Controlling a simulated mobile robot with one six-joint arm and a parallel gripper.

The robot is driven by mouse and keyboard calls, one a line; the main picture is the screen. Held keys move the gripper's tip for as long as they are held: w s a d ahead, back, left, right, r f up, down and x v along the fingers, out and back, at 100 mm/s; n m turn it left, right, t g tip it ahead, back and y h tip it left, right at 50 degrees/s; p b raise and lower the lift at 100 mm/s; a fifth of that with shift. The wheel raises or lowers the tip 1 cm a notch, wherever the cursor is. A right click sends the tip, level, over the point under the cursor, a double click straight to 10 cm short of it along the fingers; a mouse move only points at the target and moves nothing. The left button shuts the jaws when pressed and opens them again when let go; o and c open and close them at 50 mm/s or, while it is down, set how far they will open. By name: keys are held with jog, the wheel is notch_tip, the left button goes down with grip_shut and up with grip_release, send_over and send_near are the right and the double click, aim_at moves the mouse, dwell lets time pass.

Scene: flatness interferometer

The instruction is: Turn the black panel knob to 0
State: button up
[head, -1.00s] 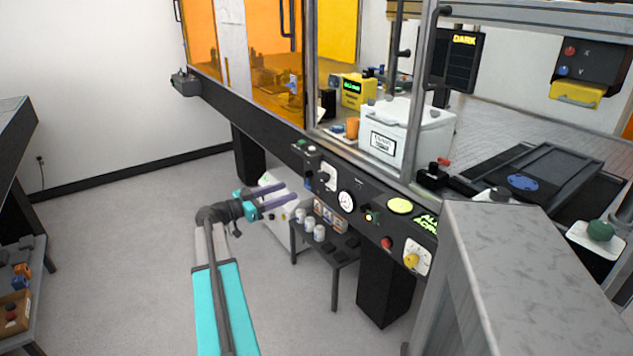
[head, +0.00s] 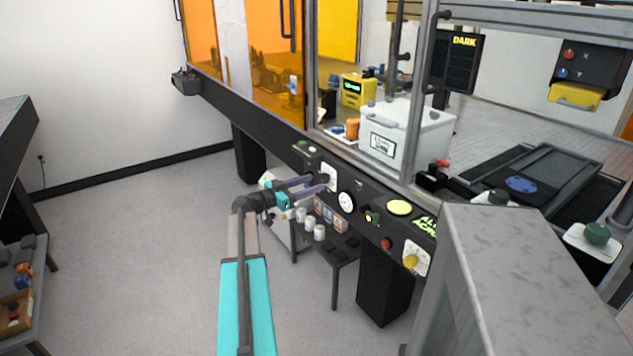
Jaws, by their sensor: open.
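The black panel knob (head: 325,178) sits on a white plate (head: 332,185) on the dark front panel, left of the round white gauge. My gripper (head: 319,184) has its two purple fingers apart and nothing between them that I can make out. Its fingertips point right at the knob and overlap the plate's left edge in the picture. I cannot tell whether they touch the knob. The knob's pointer and the scale marks are too small to read, and the fingers hide part of the plate.
The gauge (head: 346,201), a green-lit switch (head: 371,217), a red button (head: 386,243) and a yellow knob (head: 411,261) lie along the panel to the right. A small table (head: 340,256) with white cups stands below. Open floor lies left.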

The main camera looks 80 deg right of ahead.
aim_at(324, 178)
jog(key=shift+x, duration=1.5)
jog(key=shift+c, duration=0.4)
jog(key=c, duration=1)
jog(key=shift+o, duration=0.2)
